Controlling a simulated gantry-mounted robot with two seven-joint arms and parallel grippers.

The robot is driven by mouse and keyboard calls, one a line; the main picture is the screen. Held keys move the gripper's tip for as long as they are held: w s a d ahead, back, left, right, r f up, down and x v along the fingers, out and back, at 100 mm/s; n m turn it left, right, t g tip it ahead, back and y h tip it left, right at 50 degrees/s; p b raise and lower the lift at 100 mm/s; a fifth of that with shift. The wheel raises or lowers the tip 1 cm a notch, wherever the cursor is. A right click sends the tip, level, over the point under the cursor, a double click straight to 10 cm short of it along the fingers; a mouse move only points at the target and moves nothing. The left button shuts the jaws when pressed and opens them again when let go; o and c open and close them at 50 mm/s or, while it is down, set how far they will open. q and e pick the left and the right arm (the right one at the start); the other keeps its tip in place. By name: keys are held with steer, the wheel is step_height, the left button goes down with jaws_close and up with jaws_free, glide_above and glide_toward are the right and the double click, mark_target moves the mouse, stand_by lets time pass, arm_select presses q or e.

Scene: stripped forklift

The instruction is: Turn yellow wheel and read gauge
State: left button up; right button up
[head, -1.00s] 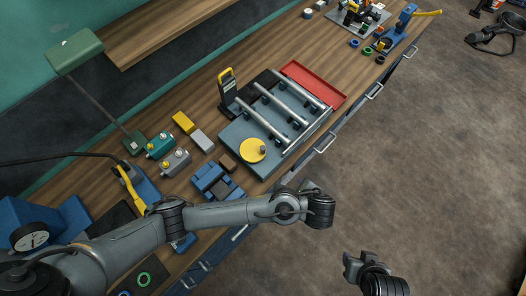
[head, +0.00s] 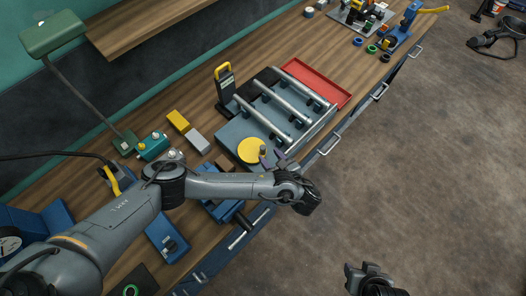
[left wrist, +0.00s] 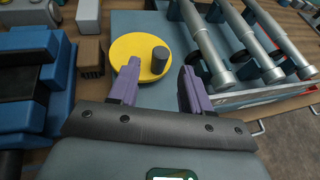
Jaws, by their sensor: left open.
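The yellow wheel (head: 249,150) is a flat disc with a dark knob (head: 263,151) near its edge, on the blue-grey plate of a fixture with several silver bars. In the left wrist view the wheel (left wrist: 128,55) and its upright knob (left wrist: 160,59) show close ahead. My left gripper (head: 273,158) is open, its purple fingers pointing at the wheel. In the left wrist view the knob is between and just beyond the fingertips (left wrist: 158,75). A round white dial (head: 8,244) is cut off at the left edge. My right gripper (head: 364,272) is over the floor, away from the bench.
A blue vise (head: 218,208) sits beside the fixture, partly under my left arm. A red tray (head: 316,82) adjoins the fixture's far end. A black device with a yellow handle (head: 225,83) stands behind. Drawer handles (head: 330,145) line the bench front.

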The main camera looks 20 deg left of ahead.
mark_target(264, 146)
arm_select(q)
steer(key=b+x, duration=0.1)
steer(key=x, duration=0.3)
steer(key=shift+w+a, duration=0.2)
steer(key=shift+a, duration=0.1)
steer(key=shift+w+a+f, duration=0.35)
steer(key=shift+w+a, duration=0.05)
arm_select(e)
steer(key=shift+f, duration=1.2)
steer(key=shift+a, duration=0.1)
arm_select(q)
jaws_close()
steer(key=shift+w+n+g+y, duration=0.25)
steer(key=shift+n+g+y, duration=0.15)
steer(key=shift+n+g, duration=0.4)
steer(key=shift+w+a+n+g+y, duration=0.1)
steer(key=shift+w+n+g+y, duration=0.1)
steer(key=shift+n+g+y, duration=0.25)
arm_select(e)
steer(key=shift+r, duration=0.25)
arm_select(q)
jaws_free()
